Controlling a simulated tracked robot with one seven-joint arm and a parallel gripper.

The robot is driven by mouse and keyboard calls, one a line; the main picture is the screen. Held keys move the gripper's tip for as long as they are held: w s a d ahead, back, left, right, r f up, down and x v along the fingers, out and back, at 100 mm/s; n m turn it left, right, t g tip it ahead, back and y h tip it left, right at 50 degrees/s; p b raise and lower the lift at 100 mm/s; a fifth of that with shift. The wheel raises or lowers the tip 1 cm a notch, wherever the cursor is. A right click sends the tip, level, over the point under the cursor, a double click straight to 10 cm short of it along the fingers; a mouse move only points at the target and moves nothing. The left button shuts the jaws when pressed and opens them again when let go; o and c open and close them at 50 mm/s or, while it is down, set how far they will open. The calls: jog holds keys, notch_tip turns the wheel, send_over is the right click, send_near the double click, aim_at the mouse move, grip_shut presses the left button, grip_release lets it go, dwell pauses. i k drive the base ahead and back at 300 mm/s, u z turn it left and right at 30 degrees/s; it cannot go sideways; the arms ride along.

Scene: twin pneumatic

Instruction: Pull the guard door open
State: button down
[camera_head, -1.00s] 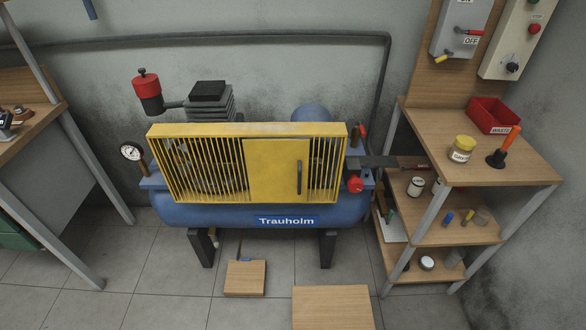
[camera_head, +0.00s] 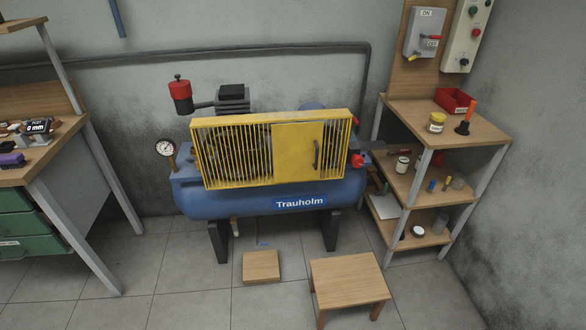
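The guard door (camera_head: 296,152) is a solid yellow panel in the right part of the yellow slatted guard (camera_head: 234,158) on the compressor. It looks shut, flush with the slats on both sides. A dark vertical handle (camera_head: 316,154) sits near its right edge. The guard stands in front of the machinery above the blue tank (camera_head: 240,204) labelled Trauholm. The slats partly hide the parts behind. My gripper does not show in the view.
A low wooden stool (camera_head: 348,278) stands on the floor in front of the compressor, with a small wooden block (camera_head: 261,266) to its left. A wooden shelf unit (camera_head: 450,125) stands close on the right, a workbench (camera_head: 40,150) on the left.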

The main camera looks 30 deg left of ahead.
aim_at(297, 148)
jog(key=u, duration=0.1)
jog(key=k, duration=0.35)
jog(key=u, duration=1.2)
jog(key=i, duration=1)
jog(key=z, duration=0.1)
jog(key=k, duration=0.5)
jog(key=z, duration=0.45)
jog(key=i, duration=0.5)
